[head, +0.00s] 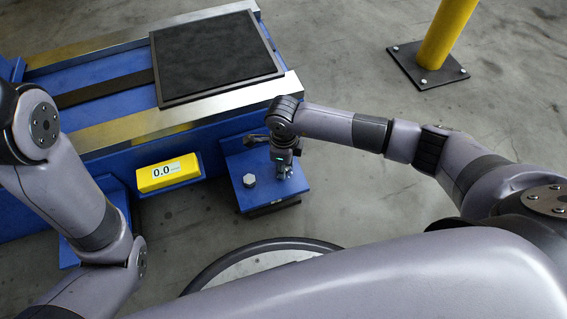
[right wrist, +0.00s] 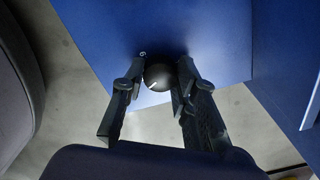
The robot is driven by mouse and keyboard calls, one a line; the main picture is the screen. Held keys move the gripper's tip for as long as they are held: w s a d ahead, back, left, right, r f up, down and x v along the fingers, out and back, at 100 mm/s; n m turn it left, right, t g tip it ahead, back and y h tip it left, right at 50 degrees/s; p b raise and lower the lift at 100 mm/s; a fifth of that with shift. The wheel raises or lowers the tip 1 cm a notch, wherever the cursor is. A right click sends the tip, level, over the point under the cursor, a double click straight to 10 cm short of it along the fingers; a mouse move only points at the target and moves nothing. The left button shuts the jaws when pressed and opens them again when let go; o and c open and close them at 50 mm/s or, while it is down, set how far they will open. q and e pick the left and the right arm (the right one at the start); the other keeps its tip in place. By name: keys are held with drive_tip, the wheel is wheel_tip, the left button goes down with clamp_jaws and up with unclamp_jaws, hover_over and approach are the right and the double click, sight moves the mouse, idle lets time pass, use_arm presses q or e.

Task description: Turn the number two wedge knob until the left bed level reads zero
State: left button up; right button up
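The wedge knob (right wrist: 160,73) is round and black with a white pointer line. It sits on a blue foot plate (head: 240,180), next to a small, hard-to-read mark. My right gripper (right wrist: 160,80) points down at it, one finger on each side of the knob. I cannot tell whether both fingers press on it. In the head view the right gripper (head: 284,174) stands over the foot plate and hides the knob. A yellow level display (head: 168,172) on the blue bed's near side reads 0.0. My left gripper is out of view.
The blue bed (head: 110,100) has bright metal rails (head: 190,117) and a black plate (head: 215,55) on top. A yellow post (head: 446,35) stands at the upper right. The floor between is clear.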

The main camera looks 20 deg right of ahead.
drive_tip(key=o, duration=0.5)
drive_tip(key=shift+c, duration=0.2)
wheel_tip(320, 180, up, 12)
idle(0.4)
